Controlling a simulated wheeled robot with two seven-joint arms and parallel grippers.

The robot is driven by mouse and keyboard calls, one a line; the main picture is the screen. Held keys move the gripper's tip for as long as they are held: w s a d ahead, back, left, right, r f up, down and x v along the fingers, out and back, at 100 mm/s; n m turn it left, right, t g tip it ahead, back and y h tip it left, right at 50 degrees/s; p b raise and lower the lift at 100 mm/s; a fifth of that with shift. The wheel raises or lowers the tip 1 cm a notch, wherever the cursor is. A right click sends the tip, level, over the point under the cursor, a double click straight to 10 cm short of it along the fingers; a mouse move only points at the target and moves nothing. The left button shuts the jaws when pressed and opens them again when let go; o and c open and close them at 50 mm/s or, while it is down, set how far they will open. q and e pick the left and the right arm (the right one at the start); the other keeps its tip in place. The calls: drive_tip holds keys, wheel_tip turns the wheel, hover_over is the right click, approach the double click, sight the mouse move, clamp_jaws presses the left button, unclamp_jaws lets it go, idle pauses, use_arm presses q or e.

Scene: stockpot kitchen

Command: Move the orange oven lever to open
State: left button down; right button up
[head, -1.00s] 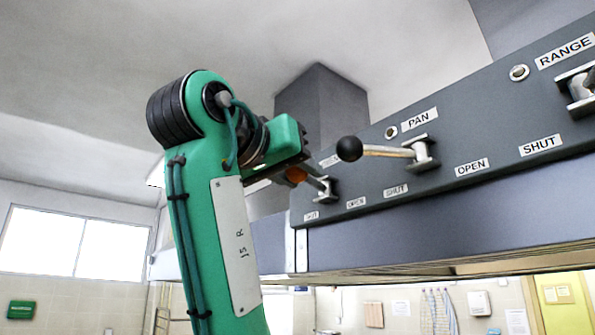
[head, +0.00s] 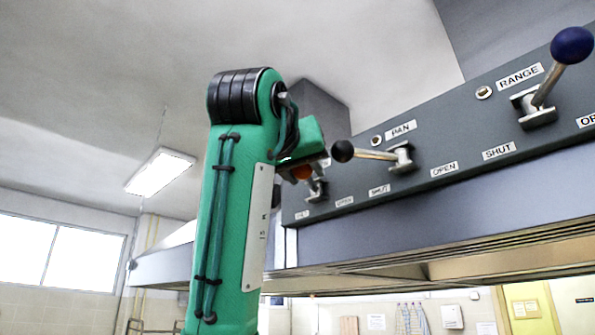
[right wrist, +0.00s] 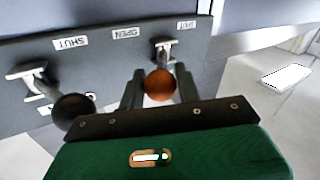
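The orange oven lever has an orange ball knob (head: 301,172) on a short metal stem at the left end of the dark grey panel. In the right wrist view, the knob (right wrist: 160,85) sits between my right gripper's two fingers (right wrist: 160,90), which appear to touch it on both sides. The stem runs up to its bracket (right wrist: 165,45) between the OPEN label (right wrist: 125,33) and the SHUT label (right wrist: 187,25). In the head view, my right gripper (head: 303,170) is partly hidden behind its own green wrist. The lever's name label is hidden. My left gripper is out of view.
The PAN lever with a black knob (head: 342,151) juts out left, close beside my right gripper. The RANGE lever with a dark blue knob (head: 572,45) stands farther right. The hood's lower edge (head: 440,240) runs below the panel. Free room lies left of my arm.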

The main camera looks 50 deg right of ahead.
drive_tip(key=o, duration=0.3)
drive_tip(key=shift+d, duration=0.15)
drive_tip(key=shift+s+a, duration=0.1)
drive_tip(key=shift+a, duration=0.1)
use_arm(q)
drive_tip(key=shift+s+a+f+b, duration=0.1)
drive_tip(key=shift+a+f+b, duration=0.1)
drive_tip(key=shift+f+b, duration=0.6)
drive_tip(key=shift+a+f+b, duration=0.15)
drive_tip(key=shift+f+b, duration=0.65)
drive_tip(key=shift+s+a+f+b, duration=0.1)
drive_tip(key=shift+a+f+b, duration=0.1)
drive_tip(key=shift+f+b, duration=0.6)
use_arm(e)
drive_tip(key=shift+v, duration=6.8)
